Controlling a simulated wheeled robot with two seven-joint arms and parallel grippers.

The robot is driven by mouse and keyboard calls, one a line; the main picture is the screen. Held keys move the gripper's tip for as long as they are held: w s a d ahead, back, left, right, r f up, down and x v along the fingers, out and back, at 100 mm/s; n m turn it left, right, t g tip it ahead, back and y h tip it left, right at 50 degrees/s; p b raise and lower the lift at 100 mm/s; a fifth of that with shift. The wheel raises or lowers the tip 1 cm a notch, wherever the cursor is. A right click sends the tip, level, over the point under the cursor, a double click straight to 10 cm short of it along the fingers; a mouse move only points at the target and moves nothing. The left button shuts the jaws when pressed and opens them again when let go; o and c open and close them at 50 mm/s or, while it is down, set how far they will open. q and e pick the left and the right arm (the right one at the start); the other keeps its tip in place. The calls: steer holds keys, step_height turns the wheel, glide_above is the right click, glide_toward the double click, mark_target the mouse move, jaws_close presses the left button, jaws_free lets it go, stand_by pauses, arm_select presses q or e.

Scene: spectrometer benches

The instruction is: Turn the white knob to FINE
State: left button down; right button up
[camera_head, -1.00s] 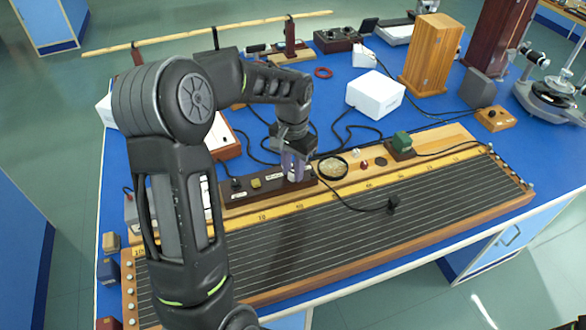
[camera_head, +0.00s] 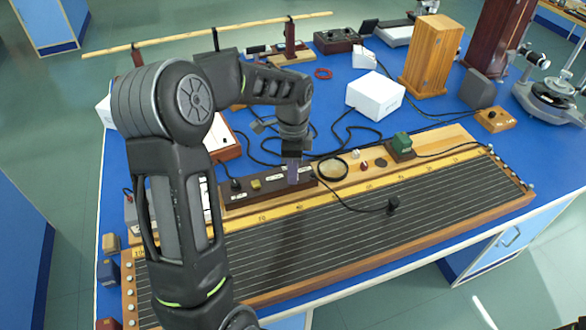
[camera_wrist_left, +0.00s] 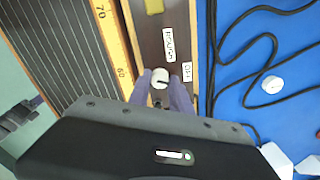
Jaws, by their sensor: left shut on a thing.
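The white knob (camera_wrist_left: 160,77) sits on the dark brown switch box (camera_wrist_left: 150,38), on the wire board's back strip. A short dark mark shows on the knob; I cannot tell which label it points to. A ROUGH label (camera_wrist_left: 168,44) and an OFF label (camera_wrist_left: 187,71) are beside it; no FINE label can be read. My left gripper (camera_wrist_left: 162,93) is shut on the knob, one finger on each side. In the head view the left gripper (camera_head: 292,172) points down at the right end of the switch box (camera_head: 262,187) and hides the knob. My right gripper is not seen.
The long wire board (camera_head: 370,219) lies in front of the box. Black cables (camera_head: 262,150) run behind the gripper. A white box (camera_head: 375,95) stands farther back.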

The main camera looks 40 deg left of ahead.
arm_select(q)
steer(key=m, duration=0.3)
steer(key=shift+r+m, duration=0.1)
steer(key=shift+m, duration=0.3)
steer(key=shift+m+p, duration=0.45)
steer(key=shift+m, duration=1.45)
steer(key=c, duration=1.2)
jaws_free()
steer(key=shift+o, duration=0.2)
steer(key=shift+r+b, duration=0.5)
steer(key=shift+r, duration=3.35)
